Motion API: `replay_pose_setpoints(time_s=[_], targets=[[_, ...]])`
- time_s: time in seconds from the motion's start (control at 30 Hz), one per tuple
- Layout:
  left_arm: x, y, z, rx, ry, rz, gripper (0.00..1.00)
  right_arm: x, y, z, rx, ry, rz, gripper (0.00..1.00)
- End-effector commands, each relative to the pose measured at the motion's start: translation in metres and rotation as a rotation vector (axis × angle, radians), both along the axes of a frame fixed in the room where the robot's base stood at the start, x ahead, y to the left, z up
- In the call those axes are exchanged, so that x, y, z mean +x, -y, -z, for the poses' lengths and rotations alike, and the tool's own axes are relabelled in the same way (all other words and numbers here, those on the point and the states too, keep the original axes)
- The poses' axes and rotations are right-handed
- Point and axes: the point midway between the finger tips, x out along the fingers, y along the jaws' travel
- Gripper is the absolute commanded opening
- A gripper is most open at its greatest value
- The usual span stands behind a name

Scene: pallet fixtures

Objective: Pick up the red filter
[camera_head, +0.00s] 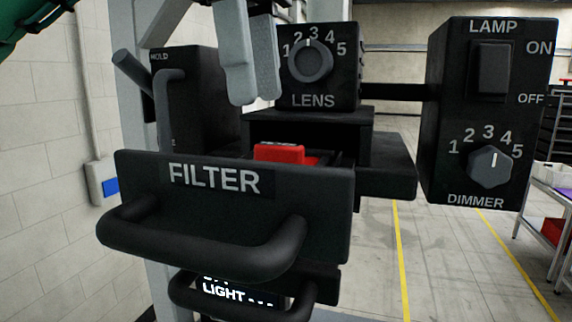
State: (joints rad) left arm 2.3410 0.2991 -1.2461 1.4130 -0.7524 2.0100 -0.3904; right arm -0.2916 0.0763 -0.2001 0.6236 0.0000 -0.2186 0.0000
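The red filter (280,153) sits inside the pulled-out drawer marked FILTER (310,205). Only its top and upper front show above the drawer front. My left gripper (252,95) hangs from the top of the view, above and a little left of the filter, clear of it. Its two grey fingers overlap in this view, so I cannot tell whether they are open or shut. I see nothing held between them. My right gripper is not in view.
The LENS knob box (310,98) stands just behind and above the filter. A box with a bent handle (170,95) is at the left. The LAMP and DIMMER panel (440,165) juts out at the right. A LIGHT drawer handle (190,290) is below.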

Motion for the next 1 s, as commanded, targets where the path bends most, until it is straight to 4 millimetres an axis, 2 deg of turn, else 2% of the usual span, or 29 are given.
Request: replay_pose_setpoints(time_s=[0.03,0.1,0.17,0.47,0.63,0.97,1.0], targets=[[0.000,0.000,0.002,-0.001,-0.001,0.001,0.40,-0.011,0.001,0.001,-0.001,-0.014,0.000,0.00],[0.000,0.001,0.003,-0.001,-0.001,0.001,0.40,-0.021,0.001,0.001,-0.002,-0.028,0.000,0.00],[0.000,0.002,0.006,0.000,-0.002,0.001,0.40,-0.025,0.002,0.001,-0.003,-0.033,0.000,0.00],[0.000,0.016,0.031,0.000,-0.003,0.004,0.40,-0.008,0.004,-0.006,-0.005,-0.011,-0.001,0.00],[0.000,0.017,0.047,0.001,-0.002,0.001,0.40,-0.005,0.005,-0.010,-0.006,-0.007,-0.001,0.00],[-0.001,0.018,0.052,-0.001,0.000,-0.001,0.40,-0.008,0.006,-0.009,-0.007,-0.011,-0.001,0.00],[-0.001,0.018,0.052,-0.001,0.000,0.000,0.34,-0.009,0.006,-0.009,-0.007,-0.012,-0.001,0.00]])
